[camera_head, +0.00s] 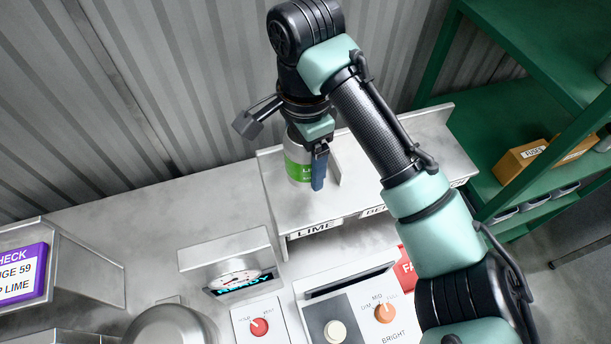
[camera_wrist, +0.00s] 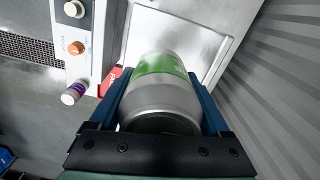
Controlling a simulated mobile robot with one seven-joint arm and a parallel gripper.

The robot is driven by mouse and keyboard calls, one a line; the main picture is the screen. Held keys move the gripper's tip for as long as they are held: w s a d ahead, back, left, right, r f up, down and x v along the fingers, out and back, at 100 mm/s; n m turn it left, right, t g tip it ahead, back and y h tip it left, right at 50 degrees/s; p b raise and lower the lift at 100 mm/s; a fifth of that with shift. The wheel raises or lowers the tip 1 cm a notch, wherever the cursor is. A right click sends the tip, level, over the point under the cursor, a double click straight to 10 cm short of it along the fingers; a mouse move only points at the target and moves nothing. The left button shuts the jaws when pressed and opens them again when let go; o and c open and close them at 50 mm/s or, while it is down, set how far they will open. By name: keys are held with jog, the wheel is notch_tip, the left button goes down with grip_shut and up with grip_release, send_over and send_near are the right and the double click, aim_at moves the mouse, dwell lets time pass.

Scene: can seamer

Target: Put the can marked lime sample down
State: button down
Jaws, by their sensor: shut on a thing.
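The lime sample can (camera_head: 297,163) is silver with a green label; only the start of its white lettering shows. My gripper (camera_head: 304,174) is shut on it, one blue finger along its right side. In the wrist view the can (camera_wrist: 160,100) lies between both blue fingers, its silver end towards the camera. The can is upright at the left part of the metal shelf (camera_head: 352,196), behind the front label LIME (camera_head: 314,230). Its base appears at or just above the shelf surface; I cannot tell whether it touches.
A divider (camera_head: 334,163) stands right of the can, and another label is partly covered by my arm. A green rack (camera_head: 520,70) stands right, a corrugated wall behind.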

aim_at(306, 156)
jog(key=shift+w+f+b, duration=0.1)
jog(key=shift+f+b, duration=0.6)
jog(key=shift+f, duration=2.4)
jog(key=shift+f, duration=0.15)
grip_release()
notch_tip(306, 156, up, 12)
jog(key=p, duration=0.1)
jog(key=shift+r+p, duration=0.2)
jog(key=shift+p, duration=0.2)
